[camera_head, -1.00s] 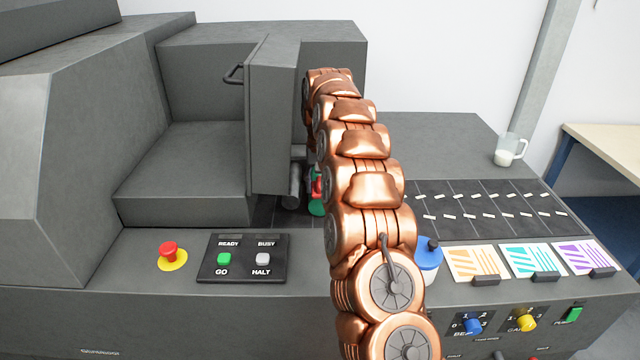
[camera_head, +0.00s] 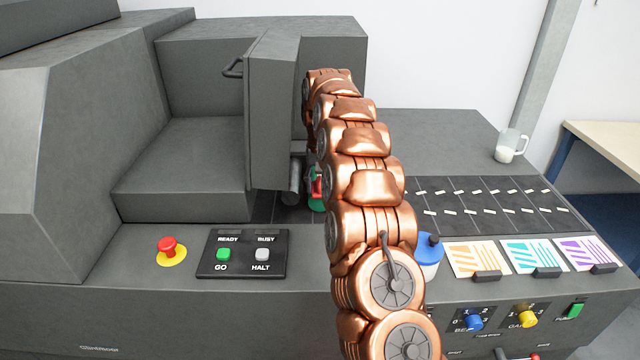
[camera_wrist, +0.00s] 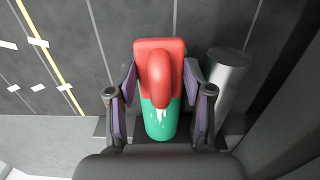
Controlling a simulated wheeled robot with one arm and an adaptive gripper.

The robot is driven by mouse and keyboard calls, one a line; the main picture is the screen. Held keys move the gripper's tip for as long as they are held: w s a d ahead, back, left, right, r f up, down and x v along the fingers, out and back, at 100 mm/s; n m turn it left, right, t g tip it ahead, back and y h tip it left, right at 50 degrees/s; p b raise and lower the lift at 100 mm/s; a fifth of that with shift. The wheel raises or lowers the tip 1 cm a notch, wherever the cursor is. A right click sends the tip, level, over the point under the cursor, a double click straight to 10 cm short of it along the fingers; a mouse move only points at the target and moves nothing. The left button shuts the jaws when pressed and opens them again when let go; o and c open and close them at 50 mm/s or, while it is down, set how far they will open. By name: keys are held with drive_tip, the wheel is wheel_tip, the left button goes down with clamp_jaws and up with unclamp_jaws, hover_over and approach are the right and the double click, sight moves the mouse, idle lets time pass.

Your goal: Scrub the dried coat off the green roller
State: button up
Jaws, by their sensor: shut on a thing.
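The green roller (camera_wrist: 160,122) lies below my gripper in the wrist view, with white specks and streaks of dried coat near its middle. A red scrubber with a rounded handle (camera_wrist: 158,70) is over its upper part and hides it there. My gripper (camera_wrist: 162,88) has one finger on each side of the red scrubber and is shut on it. The scrubber seems to touch the roller, but the contact is hidden. In the head view, my arm covers most of this spot; only bits of the red scrubber (camera_head: 317,188) and green roller (camera_head: 316,206) show.
A bare grey metal roller (camera_wrist: 229,80) stands close on the right in the wrist view. An open dark door panel (camera_head: 272,120) is left of my arm. A blue-and-white bottle (camera_head: 429,258), colour cards (camera_head: 476,259) and a mug (camera_head: 510,147) are on the right.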

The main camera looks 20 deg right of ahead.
sight(320, 177)
drive_tip(key=shift+w+d+r+p, duration=0.1)
drive_tip(key=shift+w+d+p, duration=0.05)
drive_tip(key=shift+w+p, duration=0.15)
drive_tip(key=shift+w+d+p, duration=0.15)
drive_tip(key=shift+w, duration=0.25)
drive_tip(key=shift+w+d, duration=0.35)
drive_tip(key=shift+w, duration=0.4)
drive_tip(key=shift+w+d, duration=0.1)
drive_tip(key=shift+w, duration=0.2)
drive_tip(key=shift+s+f, duration=0.1)
drive_tip(key=shift+f, duration=0.15)
